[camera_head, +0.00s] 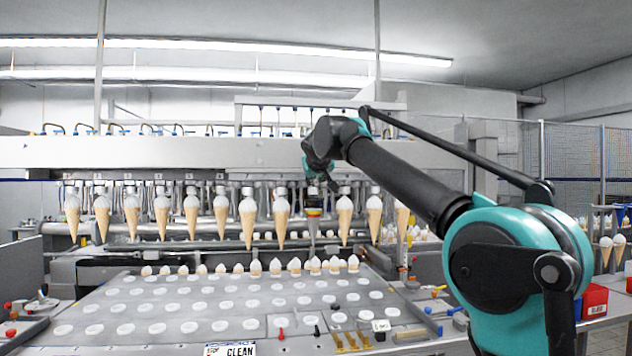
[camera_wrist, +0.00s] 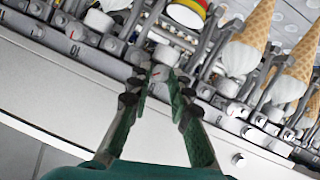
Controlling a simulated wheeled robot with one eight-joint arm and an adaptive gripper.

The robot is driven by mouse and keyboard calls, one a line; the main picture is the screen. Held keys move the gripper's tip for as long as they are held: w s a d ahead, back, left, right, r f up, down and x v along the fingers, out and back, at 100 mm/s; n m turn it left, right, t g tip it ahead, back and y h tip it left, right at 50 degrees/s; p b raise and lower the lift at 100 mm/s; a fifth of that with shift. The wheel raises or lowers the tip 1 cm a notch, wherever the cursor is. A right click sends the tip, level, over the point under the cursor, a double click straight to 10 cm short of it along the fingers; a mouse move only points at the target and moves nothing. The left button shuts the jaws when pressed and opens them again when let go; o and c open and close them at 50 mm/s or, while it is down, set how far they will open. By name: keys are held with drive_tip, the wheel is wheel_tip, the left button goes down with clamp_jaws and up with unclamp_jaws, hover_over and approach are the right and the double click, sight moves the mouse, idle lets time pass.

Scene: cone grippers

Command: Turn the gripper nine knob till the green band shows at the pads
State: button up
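In the wrist view, the two dark green fingers of my gripper (camera_wrist: 161,80) point up the picture and lean in toward each other. A small grey knob (camera_wrist: 160,72) with a red mark fills the narrow gap between their tips, and the fingers look closed on it. Past the knob hangs a round banded piece (camera_wrist: 187,12) with yellow, red and some green showing. In the head view this banded piece (camera_head: 313,212) sits in the row of cones above a grey tip, with no cone there. My gripper (camera_head: 318,182) is small and partly hidden there.
Waffle cones with white tops (camera_head: 247,220) hang on both sides; two cones (camera_wrist: 248,40) are close on the right in the wrist view. Below is a grey tray (camera_head: 140,310) with round white spots. A CLEAN sign (camera_head: 238,350) and red boxes (camera_head: 594,302) stand nearer.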

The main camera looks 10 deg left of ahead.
drive_tip(key=o, duration=0.3)
drive_tip(key=shift+o, duration=0.2)
drive_tip(key=v, duration=1.2)
idle(0.4)
